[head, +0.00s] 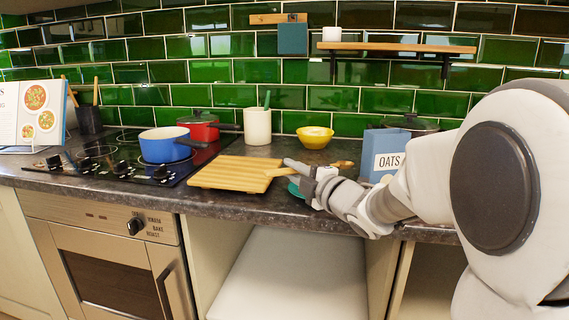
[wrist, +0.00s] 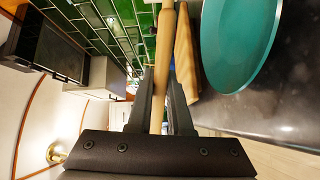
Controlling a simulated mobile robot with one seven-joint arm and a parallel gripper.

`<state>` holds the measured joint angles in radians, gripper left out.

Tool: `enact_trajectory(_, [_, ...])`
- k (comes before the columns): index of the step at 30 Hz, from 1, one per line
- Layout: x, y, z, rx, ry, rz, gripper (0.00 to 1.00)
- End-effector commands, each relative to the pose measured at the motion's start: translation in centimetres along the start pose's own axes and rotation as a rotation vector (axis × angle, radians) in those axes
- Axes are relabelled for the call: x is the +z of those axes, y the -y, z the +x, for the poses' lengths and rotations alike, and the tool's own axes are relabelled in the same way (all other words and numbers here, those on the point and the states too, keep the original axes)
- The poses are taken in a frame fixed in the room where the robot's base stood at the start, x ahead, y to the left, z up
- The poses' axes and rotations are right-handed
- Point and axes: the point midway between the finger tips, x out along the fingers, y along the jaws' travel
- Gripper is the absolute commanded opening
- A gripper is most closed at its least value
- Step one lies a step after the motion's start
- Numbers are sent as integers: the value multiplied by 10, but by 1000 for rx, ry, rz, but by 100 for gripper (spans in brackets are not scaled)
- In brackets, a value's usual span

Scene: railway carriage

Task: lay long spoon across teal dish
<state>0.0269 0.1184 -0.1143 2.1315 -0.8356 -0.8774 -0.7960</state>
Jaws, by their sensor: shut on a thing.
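The long spoon (wrist: 165,50) is wooden, and its pale shaft runs between the two dark fingers of my gripper (wrist: 163,85) in the wrist view. My gripper (head: 293,166) is shut on it. In the head view only a sliver of the teal dish (head: 294,188) shows below my gripper on the counter.
A wooden board (head: 232,174) lies just left of my gripper. A blue OATS box (head: 388,160) stands to the right, near my arm. Behind are a cream jar (head: 257,127) and a yellow bowl (head: 314,138). Blue (head: 165,146) and red pots (head: 198,126) stand on the hob.

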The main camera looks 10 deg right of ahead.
Motion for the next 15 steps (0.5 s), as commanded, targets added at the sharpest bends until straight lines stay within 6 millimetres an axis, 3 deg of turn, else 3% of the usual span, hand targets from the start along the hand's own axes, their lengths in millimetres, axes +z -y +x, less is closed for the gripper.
enact_trajectory(14, [2, 11, 0, 0, 0, -1, 0])
enact_trajectory(15, [2, 11, 0, 0, 0, -1, 21])
